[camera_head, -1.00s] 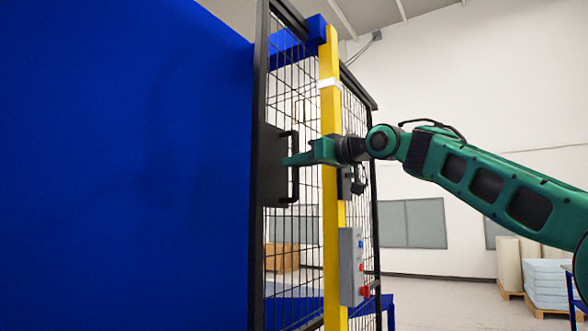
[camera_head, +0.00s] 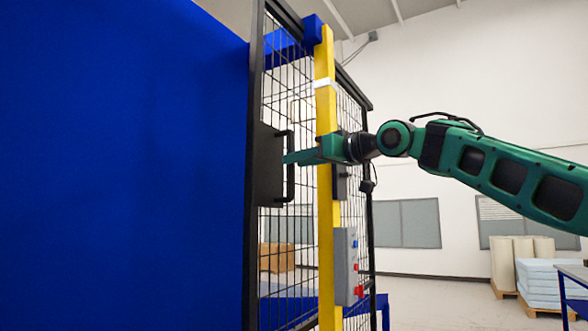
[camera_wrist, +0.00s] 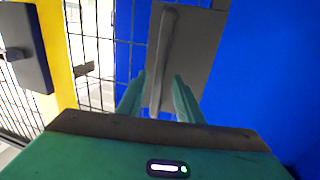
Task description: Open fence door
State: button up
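The fence door (camera_head: 256,60) is a black-framed wire mesh panel, standing left of a yellow post (camera_head: 326,210). It carries a dark plate (camera_head: 266,165) with a black vertical bar handle (camera_head: 290,184). My gripper (camera_head: 288,158) is level with the handle and reaches it from the right. In the wrist view, the handle (camera_wrist: 167,45) runs between the two green fingers of my gripper (camera_wrist: 159,76), with visible gaps on both sides. The fingers are open around or just in front of the bar; the exact depth is unclear.
A grey control box (camera_head: 346,266) with red and blue buttons is on the yellow post, below my arm. A large blue panel (camera_head: 120,160) fills the left. Pallets with stacked foam (camera_head: 545,280) stand far right. Open floor (camera_head: 440,305) lies between.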

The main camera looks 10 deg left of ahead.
jog(key=v, duration=0.7)
jog(key=shift+f, duration=0.1)
jog(key=d+f+m+h, duration=1)
jog(key=d+f+h, duration=0.2)
jog(key=d+f, duration=1.85)
jog(key=s+d+f+m+g+h, duration=0.3)
jog(key=s+d+f, duration=0.6)
jog(key=f, duration=0.2)
jog(key=s+d+f+m+g, duration=0.2)
jog(key=s+f, duration=0.8)
jog(key=s, duration=0.5)
jog(key=s+d+f+m+g, duration=0.2)
jog(key=s+d+f+g, duration=0.2)
jog(key=s+f, duration=0.5)
jog(key=s+g, duration=0.1)
jog(key=s, duration=0.4)
jog(key=shift+s+d+f+m, duration=0.4)
